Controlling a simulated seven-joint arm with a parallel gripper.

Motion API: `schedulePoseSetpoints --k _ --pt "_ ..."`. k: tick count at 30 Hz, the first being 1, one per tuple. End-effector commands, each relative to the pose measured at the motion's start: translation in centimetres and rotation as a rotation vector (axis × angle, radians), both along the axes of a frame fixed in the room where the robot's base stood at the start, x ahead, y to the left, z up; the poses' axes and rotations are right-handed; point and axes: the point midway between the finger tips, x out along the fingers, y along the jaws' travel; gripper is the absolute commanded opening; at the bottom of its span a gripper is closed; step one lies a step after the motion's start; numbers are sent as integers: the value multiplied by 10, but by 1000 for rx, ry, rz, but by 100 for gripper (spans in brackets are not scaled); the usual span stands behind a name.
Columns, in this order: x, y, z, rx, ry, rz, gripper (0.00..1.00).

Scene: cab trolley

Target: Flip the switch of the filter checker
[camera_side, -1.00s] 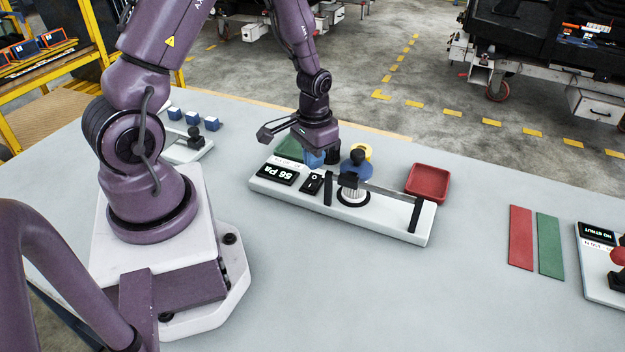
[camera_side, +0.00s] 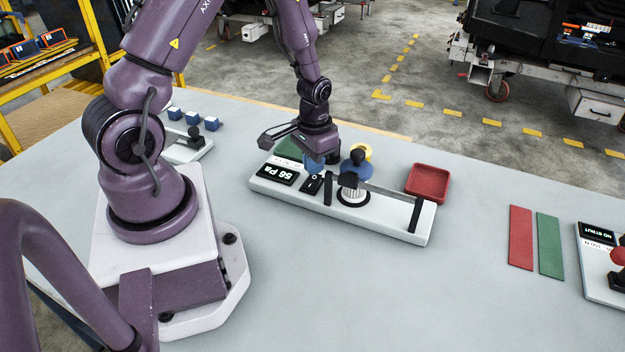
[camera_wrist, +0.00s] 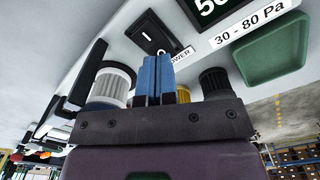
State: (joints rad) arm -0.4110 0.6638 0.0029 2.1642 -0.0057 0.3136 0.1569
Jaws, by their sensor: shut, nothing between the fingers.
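The filter checker (camera_side: 385,222) is a long white unit on the grey table, with a display (camera_side: 278,174) reading "56 Pa". Its black rocker switch (camera_side: 311,185) sits beside the display; it also shows in the wrist view (camera_wrist: 150,33), next to a label partly hidden that ends in "OWER". My gripper (camera_side: 313,168) points down over the checker, close to the switch. In the wrist view its blue fingers (camera_wrist: 158,72) are together and empty, with their tips at the near end of the switch. I cannot tell whether they touch it.
A white ribbed filter (camera_wrist: 113,84) stands on the checker near black uprights and a bar. A red tray (camera_side: 428,183) lies behind it, and a green tray (camera_wrist: 272,50) lies beside the display. Red (camera_side: 520,237) and green (camera_side: 550,245) strips lie right. The front table is clear.

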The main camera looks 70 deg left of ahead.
Motion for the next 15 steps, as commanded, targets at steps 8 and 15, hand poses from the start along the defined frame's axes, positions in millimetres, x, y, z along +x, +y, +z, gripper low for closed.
schedulePoseSetpoints --k 8,15 --pt "0 0 -4 0 0 0 0" --pt "0 0 -8 0 1 0 0"
